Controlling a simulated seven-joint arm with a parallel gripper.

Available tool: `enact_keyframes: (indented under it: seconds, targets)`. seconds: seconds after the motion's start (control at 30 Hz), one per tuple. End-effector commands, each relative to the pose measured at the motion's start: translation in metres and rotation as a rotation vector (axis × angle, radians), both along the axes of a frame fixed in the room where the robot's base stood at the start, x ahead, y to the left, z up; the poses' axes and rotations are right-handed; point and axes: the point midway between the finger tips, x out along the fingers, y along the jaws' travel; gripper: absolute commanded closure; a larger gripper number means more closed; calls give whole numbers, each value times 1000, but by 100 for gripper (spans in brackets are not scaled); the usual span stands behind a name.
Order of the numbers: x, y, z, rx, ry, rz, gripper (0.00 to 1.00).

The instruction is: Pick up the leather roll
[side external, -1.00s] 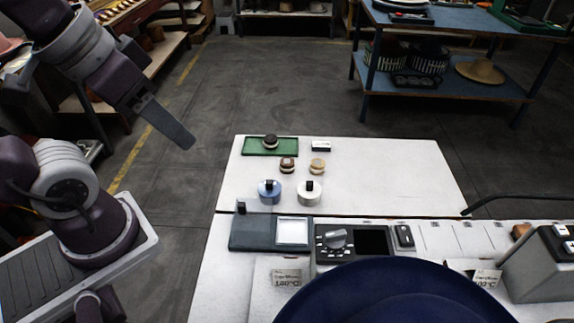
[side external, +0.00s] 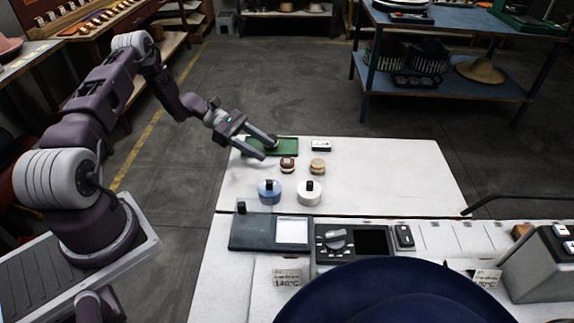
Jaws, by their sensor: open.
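My gripper (side external: 268,148) is open, its two fingers spread over the near left part of the green tray (side external: 290,148) on the white table. The dark roll on this tray is mostly hidden behind the fingers. I cannot tell whether they touch it. A reddish-brown roll (side external: 288,166) and a tan roll (side external: 318,166) stand apart on the white table in front of the tray, just right of the fingertips. None of the rolls is labelled legibly, so I cannot tell for certain which is leather.
A blue round container (side external: 269,193) and a white one (side external: 309,194) stand nearer. A small white-topped box (side external: 321,145) lies right of the tray. A control panel (side external: 352,242) and a big navy dome (side external: 395,295) are in front.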

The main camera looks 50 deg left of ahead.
Motion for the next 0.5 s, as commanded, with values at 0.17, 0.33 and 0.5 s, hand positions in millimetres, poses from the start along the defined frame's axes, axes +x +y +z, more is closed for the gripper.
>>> enact_keyframes:
  seconds: [0.17,0.33,0.5]
  targets:
    - [7,-17,-9,0,2,-5,52]
    - [19,-42,-24,-1,2,-6,52]
    - [25,-53,-29,3,1,-4,52]
